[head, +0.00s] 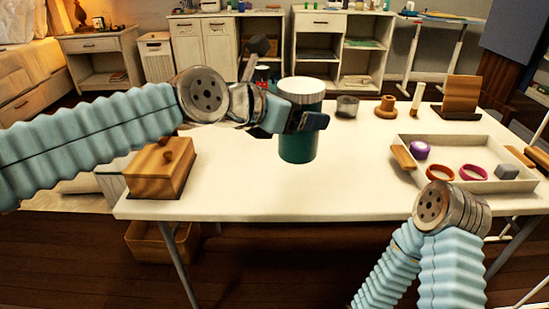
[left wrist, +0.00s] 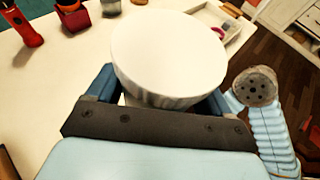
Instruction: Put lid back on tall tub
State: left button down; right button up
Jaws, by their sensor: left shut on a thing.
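The tall tub (head: 298,146) is a teal cylinder standing upright at the middle of the white table. Its white round lid (head: 302,86) sits at the top of it in the head view. In the left wrist view the lid (left wrist: 168,55) is a large white disc with a ridged edge, hiding most of the tub. My left gripper (head: 298,121) is shut around the tub's upper body, just below the lid. One finger shows on each side under the lid. Whether the lid is fully seated cannot be told. My right arm is at the lower right; its fingers are hidden.
A wooden box (head: 156,180) stands at the table's left end. A white tray (head: 404,141) with small items is at the right. A grey cup (head: 347,106), a wooden piece (head: 386,107) and a wooden stand (head: 461,95) are behind. The table's front middle is clear.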

pick_arm(q)
jog(key=w+a+f+b, duration=0.2)
jog(key=w+a+f, duration=0.2)
jog(key=w+f, duration=0.5)
jog(key=shift+w, duration=1.7)
jog(key=shift+a, duration=0.1)
jog(key=shift+w+a+f, duration=0.1)
jog(key=shift+w+f, duration=0.1)
jog(key=shift+f, duration=0.75)
jog(key=shift+w+f, duration=0.2)
jog(key=shift+f, duration=0.75)
